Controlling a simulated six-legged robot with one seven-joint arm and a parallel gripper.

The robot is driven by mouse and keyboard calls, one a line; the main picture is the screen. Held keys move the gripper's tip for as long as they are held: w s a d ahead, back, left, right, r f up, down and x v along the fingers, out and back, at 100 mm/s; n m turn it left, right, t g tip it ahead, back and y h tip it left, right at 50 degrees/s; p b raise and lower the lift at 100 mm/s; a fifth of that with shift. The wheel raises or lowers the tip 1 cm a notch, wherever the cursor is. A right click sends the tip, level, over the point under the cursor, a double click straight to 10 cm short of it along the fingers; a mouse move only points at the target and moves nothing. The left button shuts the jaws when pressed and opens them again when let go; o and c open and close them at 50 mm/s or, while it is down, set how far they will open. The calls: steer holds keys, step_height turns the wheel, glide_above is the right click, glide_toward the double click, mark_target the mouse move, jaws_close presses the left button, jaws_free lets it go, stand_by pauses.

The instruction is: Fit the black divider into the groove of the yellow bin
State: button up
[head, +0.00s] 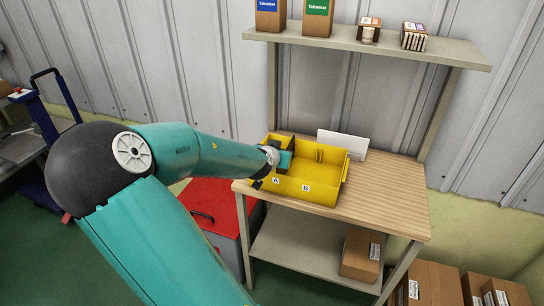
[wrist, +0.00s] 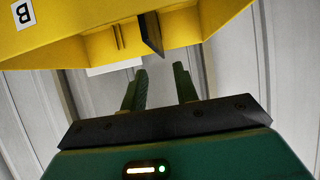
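The yellow bin (head: 322,190) sits on the wooden workbench, and its wall fills the top of the wrist view (wrist: 60,35). The black divider (wrist: 151,34) shows there as a dark upright plate against the bin wall, beside a pair of thin ribs. I cannot tell whether its edge is in a groove. My gripper (wrist: 161,70) is open, its two green fingers apart with nothing between them. The divider is just beyond the fingertips, apart from them. In the head view my gripper (head: 284,160) is over the left part of the bin and hides that part.
The workbench (head: 390,195) is clear to the right of the bin. A white panel (head: 343,144) stands behind the bin. A shelf (head: 400,48) with small boxes is above. A red cabinet (head: 212,210) stands left of the bench, and cardboard boxes are below right.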

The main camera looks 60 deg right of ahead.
steer(key=v, duration=0.8)
steer(key=shift+a+r, duration=0.15)
steer(key=shift+a, duration=0.1)
steer(key=shift+s, duration=0.1)
stand_by(0.5)
steer(key=w+a+f+n+t+y, duration=0.1)
steer(key=w+a+f+y, duration=0.15)
steer(key=a+f, duration=0.2)
steer(key=w+a+f+n+y, duration=0.1)
steer(key=w+a+f+y, duration=0.1)
steer(key=a+f+y, duration=0.3)
steer(key=w+a+n+t+y, duration=0.1)
steer(key=w+a+n+y, duration=0.3)
steer(key=a, duration=0.7)
steer(key=a+r+n+t+y, duration=0.15)
steer(key=a+r+n, duration=0.5)
steer(key=a, duration=0.75)
steer(key=s+a+r+n, duration=0.3)
steer(key=s+a+r, duration=0.4)
steer(key=r, duration=0.3)
steer(key=shift+a+n+h, duration=0.35)
steer(key=shift+a+h, duration=0.05)
steer(key=shift+a, duration=0.45)
